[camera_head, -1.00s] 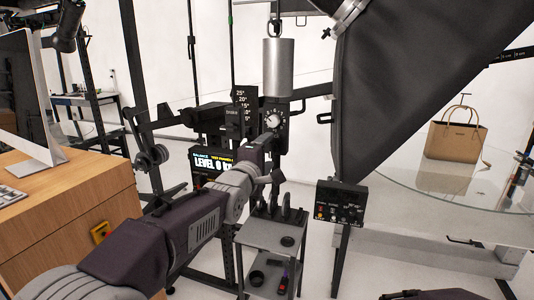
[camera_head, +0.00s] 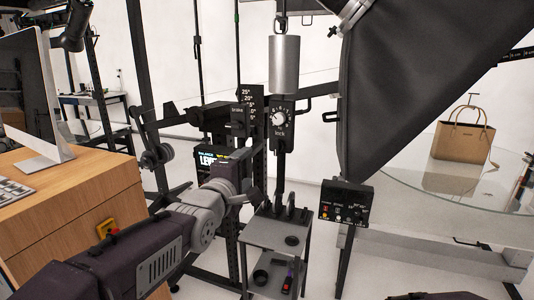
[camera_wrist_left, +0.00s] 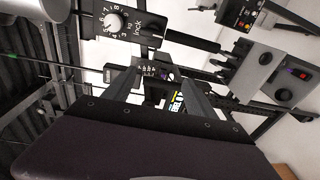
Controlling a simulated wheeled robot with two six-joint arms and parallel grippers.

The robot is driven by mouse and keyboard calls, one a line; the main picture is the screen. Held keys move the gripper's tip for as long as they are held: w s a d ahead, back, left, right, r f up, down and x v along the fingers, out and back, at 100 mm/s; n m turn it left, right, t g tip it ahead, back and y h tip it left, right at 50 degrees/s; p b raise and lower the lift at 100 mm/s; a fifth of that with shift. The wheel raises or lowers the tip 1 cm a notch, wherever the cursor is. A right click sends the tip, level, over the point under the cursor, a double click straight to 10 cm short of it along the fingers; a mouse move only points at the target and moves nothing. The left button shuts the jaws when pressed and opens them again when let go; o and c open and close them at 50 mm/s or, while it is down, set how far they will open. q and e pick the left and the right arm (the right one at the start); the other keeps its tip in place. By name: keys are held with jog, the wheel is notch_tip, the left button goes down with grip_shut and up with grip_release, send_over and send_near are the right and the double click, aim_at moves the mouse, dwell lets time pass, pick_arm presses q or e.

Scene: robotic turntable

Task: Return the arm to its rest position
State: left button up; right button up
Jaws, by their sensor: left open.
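My left arm comes in from the lower left, and its left gripper (camera_head: 256,198) is in front of the dial stand, left of the small grey cart. In the left wrist view the two fingers (camera_wrist_left: 160,95) stand apart with nothing held between them. The dial unit (camera_head: 280,119) with a white knob and a metal cylinder (camera_head: 284,65) hang above the gripper in the head view. The dial also shows at the top of the wrist view (camera_wrist_left: 114,22). My right gripper does not show.
A lit display (camera_head: 207,160) is partly hidden behind my arm. The grey cart (camera_head: 270,233) holds small tools. A control box (camera_head: 345,203) stands under a black softbox (camera_head: 430,80). A tan handbag (camera_head: 463,142) sits on the glass turntable (camera_head: 400,182). A wooden desk (camera_head: 70,215) is at left.

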pick_arm(q)
jog(key=s+a+f+m+g+y+p, duration=0.1)
jog(key=s+a+f+g, duration=0.15)
jog(key=f, duration=0.45)
jog(key=s+a+f+m+g+y, duration=0.1)
jog(key=s+a+f+g, duration=0.15)
jog(key=f, duration=0.45)
jog(key=s+a+f+m+g+y+p, duration=0.15)
jog(key=a+f, duration=0.25)
jog(key=f, duration=0.4)
jog(key=s+f+m+g, duration=0.4)
jog(key=s+f+m, duration=0.2)
jog(key=s, duration=0.3)
jog(key=s+a+f+m+g, duration=0.1)
jog(key=s+f+m+g, duration=0.4)
jog(key=s, duration=0.5)
jog(key=shift+f+m, duration=0.45)
jog(key=shift+f, duration=0.4)
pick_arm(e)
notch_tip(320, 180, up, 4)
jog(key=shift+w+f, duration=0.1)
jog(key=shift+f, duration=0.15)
pick_arm(q)
jog(key=shift+a, duration=0.1)
